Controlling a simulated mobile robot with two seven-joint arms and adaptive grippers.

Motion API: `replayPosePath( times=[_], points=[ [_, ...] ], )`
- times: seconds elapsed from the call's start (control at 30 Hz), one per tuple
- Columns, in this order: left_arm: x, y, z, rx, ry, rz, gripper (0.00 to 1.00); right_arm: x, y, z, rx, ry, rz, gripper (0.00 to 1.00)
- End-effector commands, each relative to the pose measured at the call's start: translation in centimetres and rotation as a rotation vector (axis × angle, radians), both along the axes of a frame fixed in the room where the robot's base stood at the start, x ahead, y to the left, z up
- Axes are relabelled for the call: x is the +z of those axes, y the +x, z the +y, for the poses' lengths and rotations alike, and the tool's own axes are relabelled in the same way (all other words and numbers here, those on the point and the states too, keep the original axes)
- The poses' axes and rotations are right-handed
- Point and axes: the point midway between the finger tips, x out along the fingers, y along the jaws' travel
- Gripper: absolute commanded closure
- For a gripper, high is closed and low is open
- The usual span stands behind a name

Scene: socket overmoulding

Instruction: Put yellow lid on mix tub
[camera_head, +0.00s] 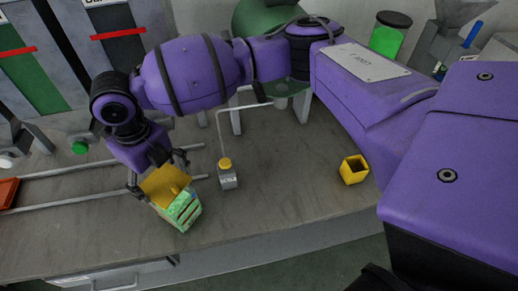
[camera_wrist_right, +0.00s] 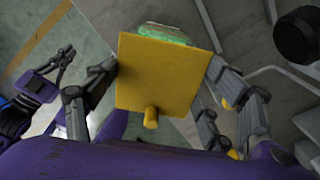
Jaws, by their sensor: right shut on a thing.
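The yellow lid (camera_head: 160,186), a square plate with a small peg knob, is held by my right gripper (camera_head: 158,172). In the right wrist view the lid (camera_wrist_right: 160,75) fills the space between the fingers, its knob towards my palm. The mix tub (camera_head: 184,212), green with dark stripes, is at the bench's front edge. The lid overlaps the tub's top in the head view; I cannot tell whether they touch. The tub's green edge (camera_wrist_right: 165,33) shows just beyond the lid in the wrist view. My left gripper (camera_wrist_right: 45,85) shows at the left there, its jaw state unclear.
A small grey block with a yellow cap (camera_head: 227,174) stands just right of the tub. An open yellow box (camera_head: 353,169) stands farther right. Two metal rails (camera_head: 70,191) run along the bench at left. The bench between block and box is clear.

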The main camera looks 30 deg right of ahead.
Motion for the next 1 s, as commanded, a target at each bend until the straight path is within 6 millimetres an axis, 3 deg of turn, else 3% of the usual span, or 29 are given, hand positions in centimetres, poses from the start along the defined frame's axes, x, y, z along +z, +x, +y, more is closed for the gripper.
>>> replayPosePath(
  times=[0.6,1.0],
  points=[
    [-1.0,-0.4,0.2,0.011,0.001,0.011,1.0,-4.1,-0.2,0.0,-0.002,0.0,0.008,0.5],
    [-1.0,-0.4,0.5,0.003,0.009,0.01,1.0,-4.4,-0.2,-0.1,-0.002,0.0,0.007,0.5]
  ],
)
